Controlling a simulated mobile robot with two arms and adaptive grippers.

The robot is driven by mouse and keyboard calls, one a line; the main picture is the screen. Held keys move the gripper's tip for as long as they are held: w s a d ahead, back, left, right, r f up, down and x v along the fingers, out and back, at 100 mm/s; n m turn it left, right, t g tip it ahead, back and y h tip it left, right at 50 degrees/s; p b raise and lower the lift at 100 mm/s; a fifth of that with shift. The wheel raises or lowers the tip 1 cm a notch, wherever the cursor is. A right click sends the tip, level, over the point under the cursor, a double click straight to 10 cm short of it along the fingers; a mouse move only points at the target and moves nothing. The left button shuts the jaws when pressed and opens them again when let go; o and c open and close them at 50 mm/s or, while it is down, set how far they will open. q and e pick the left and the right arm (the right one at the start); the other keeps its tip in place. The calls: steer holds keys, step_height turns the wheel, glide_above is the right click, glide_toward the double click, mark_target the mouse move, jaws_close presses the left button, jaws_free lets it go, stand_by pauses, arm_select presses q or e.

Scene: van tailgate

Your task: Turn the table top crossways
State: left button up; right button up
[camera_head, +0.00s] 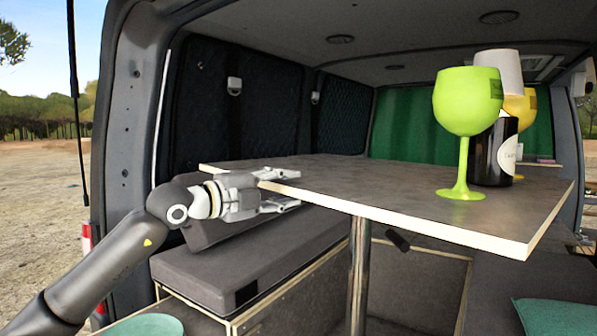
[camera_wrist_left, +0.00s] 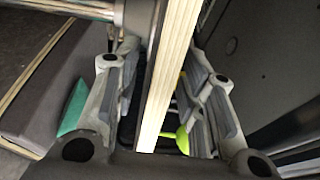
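The table top (camera_head: 370,185) is a grey-brown board with a pale edge, standing on a metal post (camera_head: 358,265) inside the van. Its near corner points toward me at the right. My left gripper (camera_head: 291,189) is at the board's left edge, with one finger above the board and one below. In the left wrist view the pale board edge (camera_wrist_left: 172,70) runs between the two fingers (camera_wrist_left: 163,60), with gaps visible on both sides, so the gripper looks open around it. My right gripper is not in view.
On the board stand a green goblet (camera_head: 467,105), a dark bottle (camera_head: 492,153), a yellow goblet (camera_head: 524,105) partly hidden, and a white cup-like thing (camera_head: 500,66). A grey cushioned bench (camera_head: 250,265) lies below. A green cushion (camera_head: 555,316) is at lower right.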

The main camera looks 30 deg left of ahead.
mark_target(298, 181)
arm_select(q)
steer(key=shift+r+p+x, duration=0.25)
steer(key=shift+p+x, duration=0.35)
steer(key=shift+x, duration=0.5)
steer(key=shift+w+d+f, duration=0.15)
steer(key=shift+w+d, duration=0.05)
steer(key=shift+w, duration=0.4)
steer(key=shift+w+p, duration=0.2)
steer(key=shift+p, duration=0.1)
steer(key=shift+f, duration=0.1)
jaws_close()
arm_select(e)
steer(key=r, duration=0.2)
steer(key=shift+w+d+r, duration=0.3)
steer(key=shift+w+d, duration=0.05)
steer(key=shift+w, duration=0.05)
